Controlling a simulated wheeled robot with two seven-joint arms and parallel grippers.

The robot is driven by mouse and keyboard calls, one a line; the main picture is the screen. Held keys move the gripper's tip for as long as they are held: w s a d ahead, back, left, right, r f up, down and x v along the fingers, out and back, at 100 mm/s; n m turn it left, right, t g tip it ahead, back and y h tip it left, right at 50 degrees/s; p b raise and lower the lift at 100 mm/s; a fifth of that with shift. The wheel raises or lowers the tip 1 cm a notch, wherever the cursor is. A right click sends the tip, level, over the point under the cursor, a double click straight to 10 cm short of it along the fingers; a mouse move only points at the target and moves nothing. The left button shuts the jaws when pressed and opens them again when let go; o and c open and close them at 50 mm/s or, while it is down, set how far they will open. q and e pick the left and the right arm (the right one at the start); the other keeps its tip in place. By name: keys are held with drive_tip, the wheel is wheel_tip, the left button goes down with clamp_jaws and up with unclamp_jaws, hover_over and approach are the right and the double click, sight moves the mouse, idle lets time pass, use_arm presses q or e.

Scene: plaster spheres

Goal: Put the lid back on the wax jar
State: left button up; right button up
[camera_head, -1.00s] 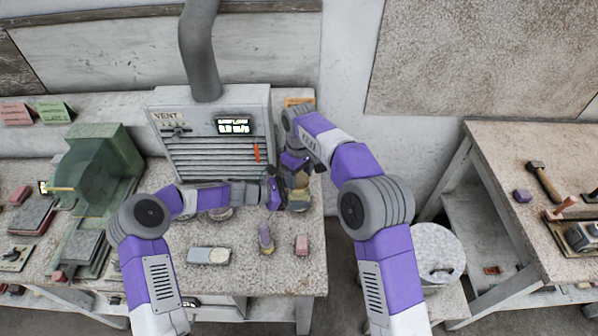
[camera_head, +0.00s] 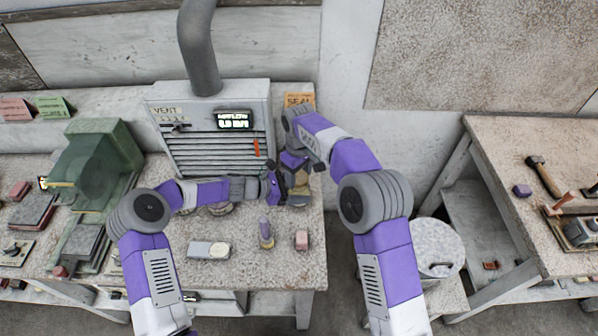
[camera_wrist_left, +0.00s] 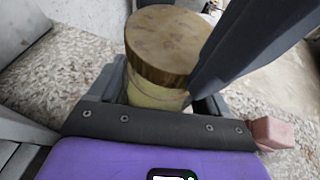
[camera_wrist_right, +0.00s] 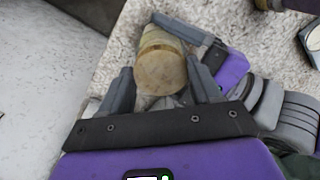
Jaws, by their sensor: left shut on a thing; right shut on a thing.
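The wax jar (camera_wrist_left: 150,92) is pale yellow and stands between my left gripper's fingers. The left gripper (camera_head: 274,190) is shut on it, at the bench's right end in the head view. The brown, round lid (camera_wrist_left: 167,45) is at the jar's top in the left wrist view. In the right wrist view the lid (camera_wrist_right: 160,72) lies between the fingers of my right gripper (camera_wrist_right: 163,88), which is shut on it. In the head view the right gripper (camera_head: 298,178) is above the jar, whose outline is partly hidden. I cannot tell whether the lid is fully seated.
The vent box (camera_head: 210,130) stands close behind the grippers. A lidded bin (camera_head: 438,248) stands right of the bench.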

drive_tip(key=shift+f, duration=0.55)
idle(0.4)
use_arm(q)
clamp_jaws()
use_arm(e)
drive_tip(key=m, duration=0.6)
drive_tip(key=shift+m, duration=0.3)
drive_tip(key=o, duration=1)
drive_tip(key=shift+s+a, duration=0.1)
drive_tip(key=shift+a, duration=0.05)
use_arm(q)
drive_tip(key=shift+d, duration=0.1)
use_arm(e)
drive_tip(key=shift+a, duration=0.1)
